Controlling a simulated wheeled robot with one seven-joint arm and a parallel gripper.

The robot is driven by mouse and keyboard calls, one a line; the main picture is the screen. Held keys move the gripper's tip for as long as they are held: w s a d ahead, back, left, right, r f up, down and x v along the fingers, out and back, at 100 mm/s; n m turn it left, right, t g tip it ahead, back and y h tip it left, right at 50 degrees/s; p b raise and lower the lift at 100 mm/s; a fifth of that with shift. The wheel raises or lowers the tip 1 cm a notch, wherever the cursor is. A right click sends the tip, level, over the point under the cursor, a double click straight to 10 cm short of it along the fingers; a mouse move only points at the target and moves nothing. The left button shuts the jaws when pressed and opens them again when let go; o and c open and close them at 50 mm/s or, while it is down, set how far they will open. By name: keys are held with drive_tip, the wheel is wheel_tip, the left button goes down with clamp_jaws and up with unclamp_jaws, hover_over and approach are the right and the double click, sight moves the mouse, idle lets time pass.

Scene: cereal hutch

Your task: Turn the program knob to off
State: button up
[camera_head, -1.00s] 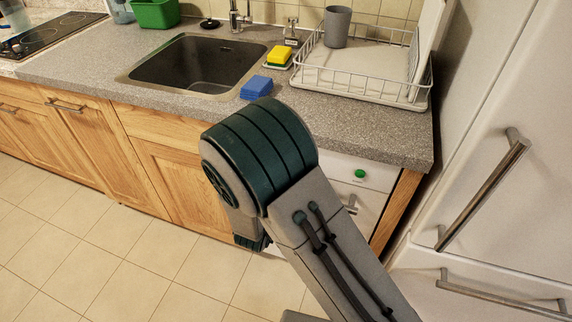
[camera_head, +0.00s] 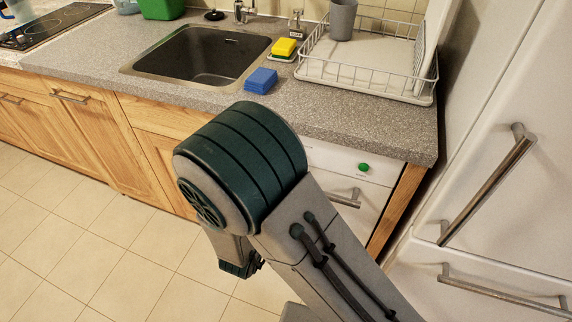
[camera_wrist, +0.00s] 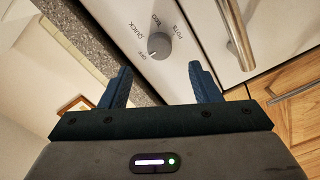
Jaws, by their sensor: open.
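The program knob (camera_wrist: 159,45) is a round grey dial on a white appliance panel (camera_wrist: 182,18). Printed words OFF, QUICK, ECO and POTS run around it; where its pointer stands is too small to tell. My gripper (camera_wrist: 161,67) is open and empty in the wrist view. Its two dark blue fingers lie either side of the knob's line, with the knob beyond the tips and apparently apart from them. In the head view the same white panel (camera_head: 335,157) shows a green button (camera_head: 363,167); my arm hides the knob and the gripper there.
A metal bar handle (camera_wrist: 238,35) sits right of the knob, close to the right finger. In the head view the grey worktop (camera_head: 340,125) overhangs the panel, with a blue sponge (camera_head: 261,80) and dish rack (camera_head: 365,85) on it. A white fridge (camera_head: 490,90) stands at right.

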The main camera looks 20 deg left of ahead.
drive_tip(key=s, duration=0.6)
drive_tip(key=shift+a, duration=0.25)
